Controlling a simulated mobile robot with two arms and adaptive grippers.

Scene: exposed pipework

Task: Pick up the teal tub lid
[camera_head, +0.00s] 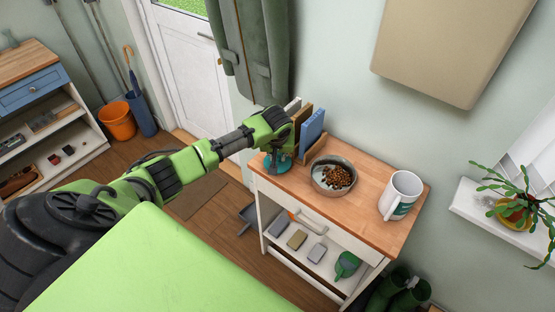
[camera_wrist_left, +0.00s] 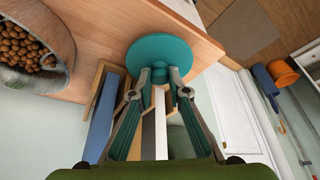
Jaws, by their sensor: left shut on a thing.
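The teal tub lid (camera_wrist_left: 160,52) is a round disc with a small knob in the left wrist view. In the head view only a part of its teal rim (camera_head: 279,168) shows, at the left end of the wooden-topped cabinet, below my left gripper (camera_head: 282,156). In the left wrist view my left gripper (camera_wrist_left: 158,86) is shut on the lid's knob, with one fingertip on each side. I cannot tell whether the lid touches the top or is slightly above it. My right gripper is in neither view.
Upright blue and brown items in a wooden rack (camera_head: 312,132) stand close behind the gripper. A bowl of brown pellets (camera_head: 320,181) and a white mug (camera_head: 400,195) stand to the right on the cabinet top (camera_head: 363,220). A green coat (camera_head: 250,50) hangs behind.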

